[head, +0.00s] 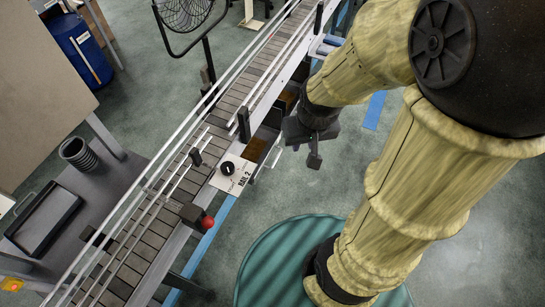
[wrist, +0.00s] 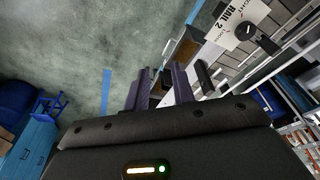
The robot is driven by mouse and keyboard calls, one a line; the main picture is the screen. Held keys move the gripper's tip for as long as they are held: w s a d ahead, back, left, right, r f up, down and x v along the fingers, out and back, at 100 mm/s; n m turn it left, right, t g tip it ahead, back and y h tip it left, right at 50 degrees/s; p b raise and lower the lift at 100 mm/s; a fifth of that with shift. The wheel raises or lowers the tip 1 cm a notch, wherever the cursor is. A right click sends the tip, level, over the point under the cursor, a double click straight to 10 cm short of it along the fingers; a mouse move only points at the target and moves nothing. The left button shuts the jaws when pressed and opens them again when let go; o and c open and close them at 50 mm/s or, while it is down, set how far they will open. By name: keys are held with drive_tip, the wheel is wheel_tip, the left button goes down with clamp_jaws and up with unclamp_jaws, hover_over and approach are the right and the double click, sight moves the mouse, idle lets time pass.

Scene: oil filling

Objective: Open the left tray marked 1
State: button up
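My gripper (wrist: 157,88) is open and empty in the wrist view, its two dark fingers apart. In the head view my gripper (head: 314,156) hangs beside the right side of the conveyor. A brown, open-topped tray (head: 256,149) sticks out under the conveyor, close to the left of my gripper. A brown tray also shows in the wrist view (wrist: 187,46), ahead and slightly right of the fingers. Another brown tray part (head: 289,101) shows farther up the conveyor, partly hidden by my arm. No mark 1 is legible on either tray.
The conveyor (head: 150,229) runs diagonally, with a white RAIL 2 panel and black knob (head: 228,169) at its side. A red button (head: 207,222) is nearer. A fan (head: 184,12) stands beyond. Open floor lies right of the conveyor.

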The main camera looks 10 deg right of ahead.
sight(277, 158)
drive_tip(key=shift+s, duration=0.1)
drive_tip(key=w+d+f+m+g+y+b, duration=0.1)
drive_tip(key=w+f+y+b, duration=0.15)
drive_tip(key=f+b, duration=0.7)
drive_tip(key=w+d+f+m+g+y+b, duration=0.1)
drive_tip(key=w+f+y+b, duration=0.15)
drive_tip(key=f+b, duration=0.65)
drive_tip(key=w+d+f+m+g+y+b, duration=0.15)
drive_tip(key=w+f+b, duration=0.25)
drive_tip(key=f, duration=1)
drive_tip(key=w+d+f+m+t+y+b, duration=0.2)
drive_tip(key=w+d+f+t+y+b, duration=0.1)
drive_tip(key=w+d+f+t+b, duration=0.2)
drive_tip(key=w+d+f+m+t+y+b, duration=0.1)
drive_tip(key=w+d+f+t+y+b, duration=0.2)
drive_tip(key=f+b, duration=0.7)
wheel_tip(277, 158, down, 3)
drive_tip(key=w+d+t, duration=0.2)
drive_tip(key=shift+w+m, duration=0.3)
drive_tip(key=shift+m, duration=0.05)
drive_tip(key=b+x, duration=0.2)
drive_tip(key=x, duration=1.5)
drive_tip(key=shift+w+a+r, duration=0.1)
drive_tip(key=shift+r, duration=0.05)
